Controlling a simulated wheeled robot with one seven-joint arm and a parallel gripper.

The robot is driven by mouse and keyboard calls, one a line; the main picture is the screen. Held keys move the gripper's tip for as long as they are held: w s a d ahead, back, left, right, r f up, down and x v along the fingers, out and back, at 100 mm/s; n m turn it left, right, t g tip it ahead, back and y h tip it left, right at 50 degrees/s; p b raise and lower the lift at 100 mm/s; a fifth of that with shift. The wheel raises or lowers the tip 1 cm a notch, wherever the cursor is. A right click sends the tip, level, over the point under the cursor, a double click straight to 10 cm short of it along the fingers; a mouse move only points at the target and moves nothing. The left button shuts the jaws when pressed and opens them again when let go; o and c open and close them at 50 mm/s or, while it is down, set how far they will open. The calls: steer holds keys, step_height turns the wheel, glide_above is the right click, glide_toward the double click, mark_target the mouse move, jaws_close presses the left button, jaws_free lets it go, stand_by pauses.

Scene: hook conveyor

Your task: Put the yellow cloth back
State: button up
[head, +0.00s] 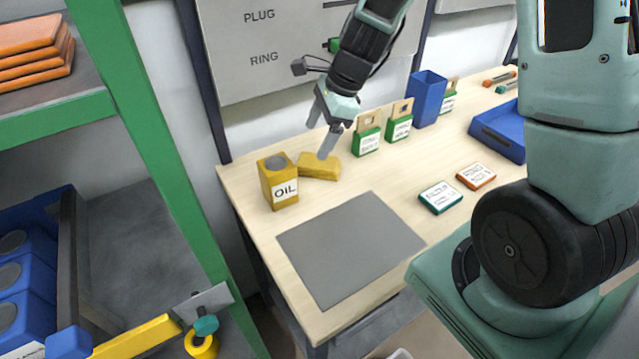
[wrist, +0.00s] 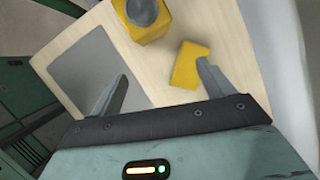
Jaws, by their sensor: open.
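The yellow cloth (head: 318,167) is a folded, flat block lying on the wooden table, just right of the yellow oil can (head: 279,184). It also shows in the wrist view (wrist: 188,65), below and right of the can (wrist: 146,20). My gripper (head: 323,140) is above and beside the cloth in the head view, with its fingers pointing down.
A grey mat (head: 350,248) lies at the table's front. Green-and-white boxes (head: 399,128), a blue bin (head: 427,99) and a blue tray (head: 499,132) stand farther right. Two small flat boxes, green (head: 440,197) and orange (head: 476,176), lie mid-table. Shelving with a green post (head: 150,130) stands left.

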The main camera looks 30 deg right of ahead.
steer(key=s+a+r+n+g, duration=0.2)
steer(key=s+a+r+n, duration=0.2)
steer(key=s+a+n, duration=0.65)
steer(key=s+a+r+n+h, duration=0.1)
steer(key=s+a+n, duration=0.2)
steer(key=s+n, duration=0.3)
steer(key=s+a+r+n+h, duration=0.1)
steer(key=s+a+n+h, duration=0.1)
steer(key=s+n, duration=0.5)
steer(key=a+n, duration=0.1)
steer(key=n, duration=0.4)
steer(key=shift+s+n, duration=0.2)
steer(key=shift+n, duration=0.15)
